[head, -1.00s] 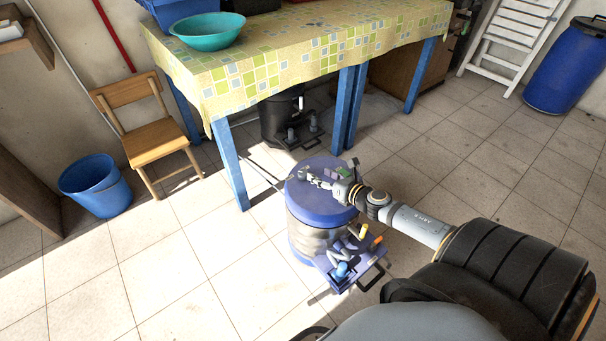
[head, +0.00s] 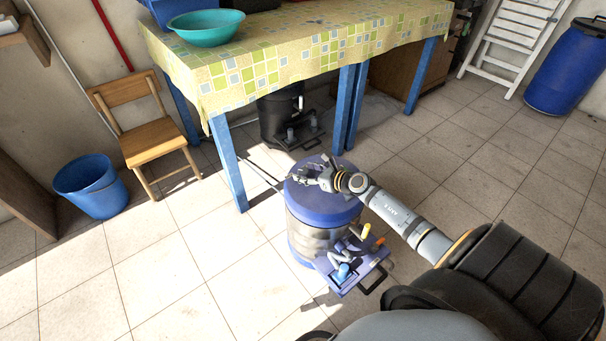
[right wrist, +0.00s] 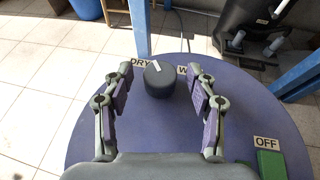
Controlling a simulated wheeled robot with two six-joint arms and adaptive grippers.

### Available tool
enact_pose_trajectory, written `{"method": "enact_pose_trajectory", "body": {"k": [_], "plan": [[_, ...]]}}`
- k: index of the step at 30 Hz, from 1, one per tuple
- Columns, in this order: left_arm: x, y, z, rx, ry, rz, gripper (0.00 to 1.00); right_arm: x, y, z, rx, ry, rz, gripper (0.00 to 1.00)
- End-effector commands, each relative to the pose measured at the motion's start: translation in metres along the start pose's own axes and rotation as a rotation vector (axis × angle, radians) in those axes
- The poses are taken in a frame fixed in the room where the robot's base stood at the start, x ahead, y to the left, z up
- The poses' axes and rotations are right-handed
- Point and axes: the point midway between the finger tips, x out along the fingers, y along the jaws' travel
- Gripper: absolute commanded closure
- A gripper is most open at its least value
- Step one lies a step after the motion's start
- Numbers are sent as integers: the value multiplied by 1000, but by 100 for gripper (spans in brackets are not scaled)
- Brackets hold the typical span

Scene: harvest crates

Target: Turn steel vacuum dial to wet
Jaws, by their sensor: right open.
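The steel vacuum (head: 312,238) stands on the tiled floor in the head view, with a blue lid (head: 345,212) and a steel body. In the right wrist view its black dial (right wrist: 159,84) stands on the lid (right wrist: 95,140). The dial's white mark points up and slightly left, nearer the DRY label (right wrist: 141,62) than the WET label (right wrist: 182,70), which a finger partly covers. My right gripper (right wrist: 159,74) is open, one finger on each side of the dial, with gaps visible. In the head view it is over the lid (head: 322,174). My left gripper is out of view.
A green OFF switch (right wrist: 270,164) sits on the lid, right of the gripper. A table with blue legs (head: 228,165) stands close behind the vacuum; a black vacuum (head: 280,118) is under it. A wooden chair (head: 155,138) and blue bucket (head: 90,186) are left. Front-left floor is clear.

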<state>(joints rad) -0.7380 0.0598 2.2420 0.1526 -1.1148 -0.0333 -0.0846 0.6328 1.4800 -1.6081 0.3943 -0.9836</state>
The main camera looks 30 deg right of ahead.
Motion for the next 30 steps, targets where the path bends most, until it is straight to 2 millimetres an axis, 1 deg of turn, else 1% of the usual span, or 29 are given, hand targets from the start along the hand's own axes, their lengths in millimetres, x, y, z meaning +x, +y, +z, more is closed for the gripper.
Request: {"method": "enact_pose_trajectory", "body": {"k": [1,5,13,14,24,26,30], "plan": [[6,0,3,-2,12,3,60,8,-1,-2,1,-3,-2,42],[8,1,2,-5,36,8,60,18,0,-1,0,-1,-1,42],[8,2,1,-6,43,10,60,19,0,0,-1,1,0,42],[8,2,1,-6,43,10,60,19,0,0,-1,1,0,44],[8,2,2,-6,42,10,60,19,0,0,-1,0,0,90],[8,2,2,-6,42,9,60,19,0,0,-1,0,0,98],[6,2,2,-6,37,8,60,19,0,1,1,0,-4,98]]}}
